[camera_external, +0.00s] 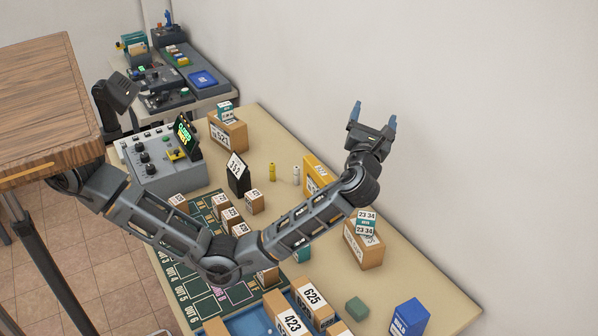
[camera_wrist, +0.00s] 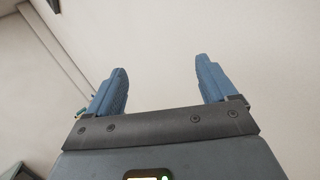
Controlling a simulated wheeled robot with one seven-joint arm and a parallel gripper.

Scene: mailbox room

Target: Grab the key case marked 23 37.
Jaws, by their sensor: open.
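A teal-and-white case (camera_external: 366,222) stands on a tan box at the right of the table in the external view. Its labels look like 23 34, but the last digit is too small to be sure of. Another teal case (camera_external: 225,111) sits on a tan box at the back; its marking is unreadable. A teal thing (camera_external: 303,253) shows partly behind my arm. No case clearly reads 23 37. My gripper (camera_external: 373,114) is raised near the wall, above and apart from the cases, fingers pointing up. In the wrist view my gripper (camera_wrist: 160,70) is open and empty.
The tan box (camera_external: 369,252) supports the labelled case. A yellow box (camera_external: 316,173) stands near my forearm. A blue box (camera_external: 409,317) and a green block (camera_external: 357,308) are at the front right. A grey control box (camera_external: 160,165) is at left. The wall (camera_external: 480,120) is close behind.

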